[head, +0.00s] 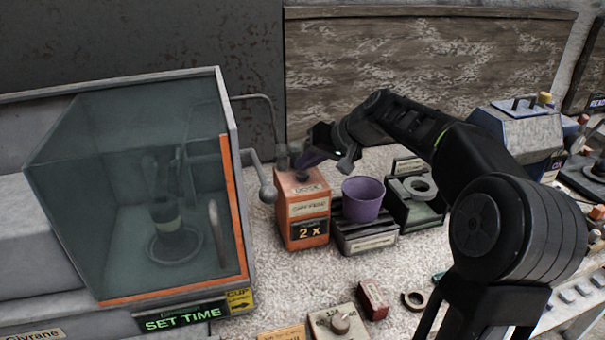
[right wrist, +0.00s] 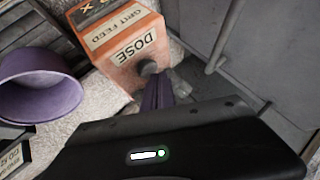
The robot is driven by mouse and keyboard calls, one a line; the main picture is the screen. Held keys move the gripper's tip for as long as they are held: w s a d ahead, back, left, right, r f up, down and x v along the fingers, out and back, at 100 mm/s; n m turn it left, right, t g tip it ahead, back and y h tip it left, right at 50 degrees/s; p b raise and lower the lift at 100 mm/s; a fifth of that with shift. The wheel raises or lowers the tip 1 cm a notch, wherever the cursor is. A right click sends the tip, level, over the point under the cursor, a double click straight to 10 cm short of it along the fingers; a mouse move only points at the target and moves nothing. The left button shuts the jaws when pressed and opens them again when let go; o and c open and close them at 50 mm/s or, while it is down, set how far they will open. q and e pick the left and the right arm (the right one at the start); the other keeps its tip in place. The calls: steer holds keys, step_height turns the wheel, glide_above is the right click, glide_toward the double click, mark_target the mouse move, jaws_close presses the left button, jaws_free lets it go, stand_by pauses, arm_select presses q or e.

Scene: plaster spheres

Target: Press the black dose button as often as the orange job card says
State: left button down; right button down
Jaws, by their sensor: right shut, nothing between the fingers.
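The orange dose box (head: 303,212) stands left of the purple cup, with labels reading DOSE and GRIT FEED and a display reading "2 x". Its black button (head: 302,176) is on top; the button also shows in the right wrist view (right wrist: 150,68). My right gripper (head: 308,160) is shut and empty, its purple fingertips (right wrist: 156,95) close by the button; I cannot tell whether they touch it. An orange card (head: 283,334) is cut off at the bottom edge, its text unreadable. My left gripper is not in view.
The purple cup (head: 363,200) sits on a dark stand right of the box. A glass-fronted cabinet (head: 140,200) with a lever (head: 266,186) and a SET TIME display fills the left. A dial (head: 340,322) and a small red block (head: 373,298) are in front.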

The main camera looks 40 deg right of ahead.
mark_target(306, 175)
steer(key=shift+f+b, duration=0.45)
steer(key=shift+f, duration=0.05)
steer(key=shift+r, duration=0.15)
stand_by(0.5)
steer(key=shift+r+p, duration=0.7)
steer(key=shift+r, duration=0.1)
steer(key=shift+r, duration=0.1)
steer(key=shift+r+p, duration=1.85)
steer(key=shift+r, duration=0.65)
steer(key=shift+f, duration=0.1)
